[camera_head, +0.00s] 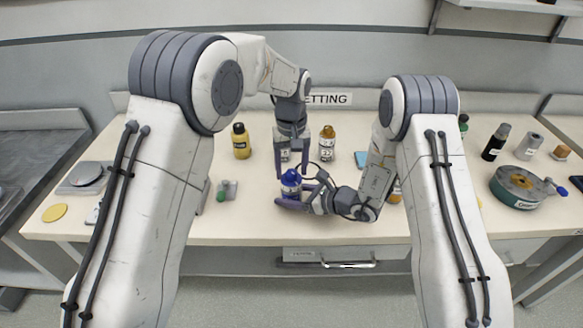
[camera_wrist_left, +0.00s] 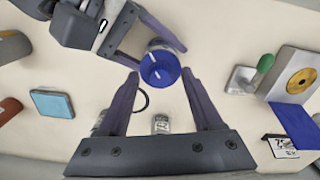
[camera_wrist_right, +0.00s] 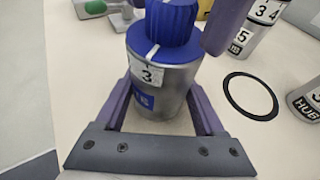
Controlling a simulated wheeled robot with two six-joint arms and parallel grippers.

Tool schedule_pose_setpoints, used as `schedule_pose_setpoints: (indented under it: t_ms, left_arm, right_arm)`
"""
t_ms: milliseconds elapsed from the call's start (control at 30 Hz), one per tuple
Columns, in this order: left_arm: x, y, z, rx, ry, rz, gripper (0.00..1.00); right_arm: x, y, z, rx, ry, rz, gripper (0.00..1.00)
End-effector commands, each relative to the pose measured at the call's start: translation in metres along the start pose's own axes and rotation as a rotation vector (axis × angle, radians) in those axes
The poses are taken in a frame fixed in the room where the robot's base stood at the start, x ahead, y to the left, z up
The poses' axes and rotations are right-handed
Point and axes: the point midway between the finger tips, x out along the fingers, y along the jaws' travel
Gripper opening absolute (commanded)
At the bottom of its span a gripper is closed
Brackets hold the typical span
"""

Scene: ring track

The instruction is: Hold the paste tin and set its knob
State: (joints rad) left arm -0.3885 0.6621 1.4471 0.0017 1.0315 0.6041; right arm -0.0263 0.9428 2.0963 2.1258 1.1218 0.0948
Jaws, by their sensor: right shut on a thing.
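The paste tin (camera_wrist_right: 165,92) is a silver can with a blue label, a small white plate reading 3 and a blue knob (camera_wrist_right: 172,22) with a white line. The tin stands upright near the table's front in the head view (camera_head: 291,188). My right gripper (camera_head: 302,190) is shut on the tin's body from the side. My left gripper (camera_head: 291,172) points down from above, open, with its fingers apart on either side of the knob. In the left wrist view the knob (camera_wrist_left: 160,69) lies between the fingertips, with gaps at both sides.
A small grey block with a green knob (camera_head: 221,196) is left of the tin. A black ring (camera_wrist_right: 250,96) lies close by. A round green tin (camera_head: 516,188) sits far right.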

Motion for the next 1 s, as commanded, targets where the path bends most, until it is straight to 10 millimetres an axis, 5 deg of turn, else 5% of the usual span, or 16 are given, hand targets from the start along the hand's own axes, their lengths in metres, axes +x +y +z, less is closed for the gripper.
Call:
schedule_pose_setpoints:
  t_ms: [233,700,1000]
  left_arm:
    - [-0.009,0.000,0.000,0.001,0.001,0.000,0.67]
    - [-0.100,0.000,-0.001,0.000,0.003,0.002,0.67]
    - [-0.120,0.000,0.000,0.000,0.000,0.000,0.67]
  right_arm:
    - [0.000,0.000,0.000,0.000,0.000,0.001,0.07]
    - [0.000,0.000,0.000,-0.001,-0.001,0.001,0.07]
    - [0.000,0.000,0.000,-0.001,-0.001,0.000,0.07]
